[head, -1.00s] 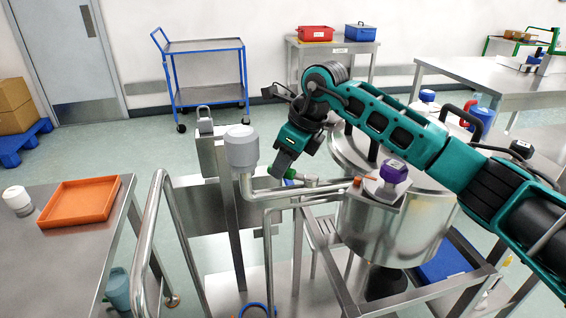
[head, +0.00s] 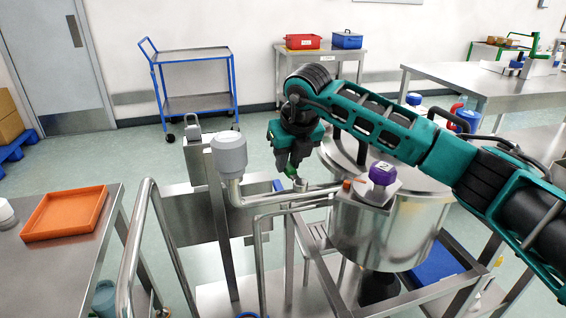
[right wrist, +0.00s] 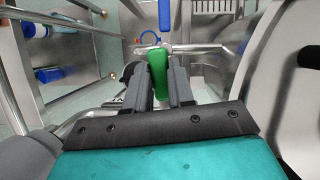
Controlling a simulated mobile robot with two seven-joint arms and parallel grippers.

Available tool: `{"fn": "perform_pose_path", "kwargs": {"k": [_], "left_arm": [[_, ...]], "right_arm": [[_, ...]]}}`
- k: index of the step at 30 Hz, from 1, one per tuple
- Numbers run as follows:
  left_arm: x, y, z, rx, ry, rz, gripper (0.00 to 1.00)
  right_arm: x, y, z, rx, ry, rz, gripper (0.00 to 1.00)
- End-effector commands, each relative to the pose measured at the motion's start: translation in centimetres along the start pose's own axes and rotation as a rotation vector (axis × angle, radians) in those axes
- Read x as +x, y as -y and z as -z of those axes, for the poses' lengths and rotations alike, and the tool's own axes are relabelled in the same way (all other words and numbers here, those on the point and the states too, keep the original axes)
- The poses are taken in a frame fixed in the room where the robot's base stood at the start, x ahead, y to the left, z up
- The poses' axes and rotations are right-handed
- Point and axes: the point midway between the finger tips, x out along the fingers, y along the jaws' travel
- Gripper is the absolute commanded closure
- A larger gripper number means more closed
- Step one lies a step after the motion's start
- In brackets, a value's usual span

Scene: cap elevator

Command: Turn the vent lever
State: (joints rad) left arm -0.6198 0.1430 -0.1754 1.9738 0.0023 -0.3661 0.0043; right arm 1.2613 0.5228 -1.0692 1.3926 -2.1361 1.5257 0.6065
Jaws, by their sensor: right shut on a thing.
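The vent lever (right wrist: 158,70) has a green handle. In the right wrist view it lies between the two dark fingers of my right gripper (right wrist: 160,90), which is shut on it. In the head view the right gripper (head: 293,170) reaches down to the lever beside the steel pipe, and only a small green part of the handle (head: 291,171) shows below the fingers. The pipe runs from a grey cap (head: 229,152) on the left toward the steel vessel (head: 385,230) on the right. My left gripper is not in view.
A purple knob (head: 382,173) stands on the vessel's front bracket, right of the lever. A curved steel handrail (head: 137,240) rises at the left. An orange tray (head: 64,213) lies on the left table. A blue trolley (head: 192,80) stands at the back.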

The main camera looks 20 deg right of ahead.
Motion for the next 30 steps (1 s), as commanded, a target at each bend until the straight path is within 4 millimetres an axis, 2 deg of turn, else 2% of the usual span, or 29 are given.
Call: {"fn": "perform_pose_path", "kwargs": {"k": [9,25,26,30], "left_arm": [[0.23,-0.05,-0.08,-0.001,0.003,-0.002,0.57],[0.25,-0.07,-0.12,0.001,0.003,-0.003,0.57],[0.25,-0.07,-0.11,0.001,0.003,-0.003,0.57],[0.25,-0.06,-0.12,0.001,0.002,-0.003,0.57]], "right_arm": [[-0.05,0.77,0.02,0.110,0.000,0.046,1.00],[-0.07,0.95,0.02,0.135,0.000,0.056,1.00],[-0.07,0.96,0.02,0.135,0.000,0.056,0.76],[-0.06,0.94,0.03,0.134,0.000,0.055,0.63]]}}
